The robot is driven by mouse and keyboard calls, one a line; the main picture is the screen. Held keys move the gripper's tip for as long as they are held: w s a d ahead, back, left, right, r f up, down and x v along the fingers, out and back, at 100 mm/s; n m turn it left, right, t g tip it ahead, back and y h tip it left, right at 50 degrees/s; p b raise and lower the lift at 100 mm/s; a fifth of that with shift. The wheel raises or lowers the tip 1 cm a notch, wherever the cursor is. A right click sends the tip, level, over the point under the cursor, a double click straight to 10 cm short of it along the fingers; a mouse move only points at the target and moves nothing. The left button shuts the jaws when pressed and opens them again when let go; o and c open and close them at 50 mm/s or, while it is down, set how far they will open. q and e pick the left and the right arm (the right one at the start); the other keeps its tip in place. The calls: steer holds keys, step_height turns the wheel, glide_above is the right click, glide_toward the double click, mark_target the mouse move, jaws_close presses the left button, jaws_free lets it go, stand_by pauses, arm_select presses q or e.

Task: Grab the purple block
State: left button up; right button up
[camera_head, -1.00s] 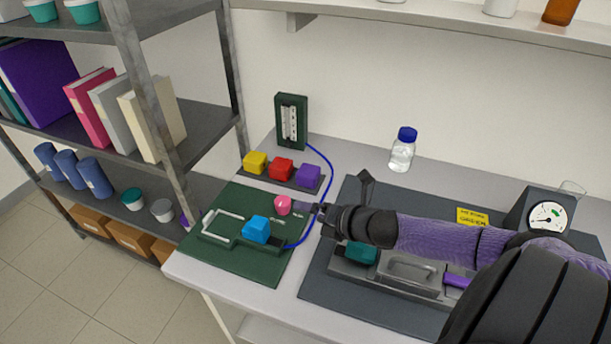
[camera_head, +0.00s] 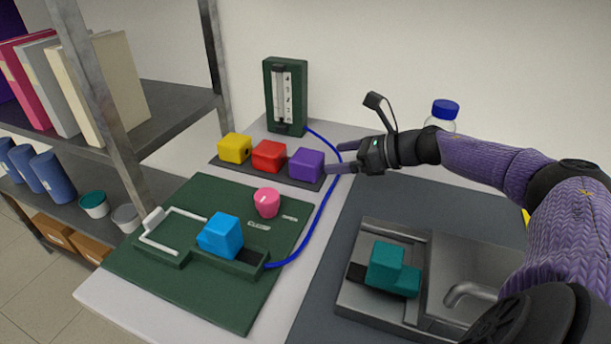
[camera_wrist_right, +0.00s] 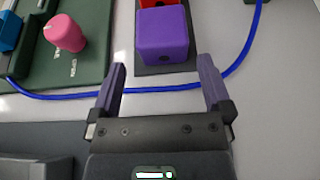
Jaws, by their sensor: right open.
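The purple block (camera_head: 306,164) sits at the right end of a dark strip, beside the red block (camera_head: 268,156) and the yellow block (camera_head: 234,148). My right gripper (camera_head: 334,162) is just to the right of the purple block, its fingers pointing toward it. In the right wrist view the purple block (camera_wrist_right: 163,40) lies ahead of the fingertips, roughly centred between them. The right gripper (camera_wrist_right: 163,75) is open with nothing between its fingers. My left gripper is not in view.
A blue tube (camera_head: 318,225) curves past the strip and under my right gripper. A green board (camera_head: 205,275) holds a blue block (camera_head: 221,236) and a pink knob (camera_head: 266,202). A green gauge (camera_head: 286,97) stands behind. A teal block (camera_head: 390,268) sits in a grey fixture.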

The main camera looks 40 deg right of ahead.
mark_target(315, 157)
steer(key=shift+r+b+x, duration=0.1)
steer(key=shift+b+x, duration=0.2)
steer(key=shift+x, duration=1.15)
steer(key=shift+r+b+x, duration=0.15)
steer(key=shift+b+x, duration=0.15)
steer(key=shift+x, duration=1.2)
steer(key=shift+r, duration=0.1)
steer(key=c, duration=1.1)
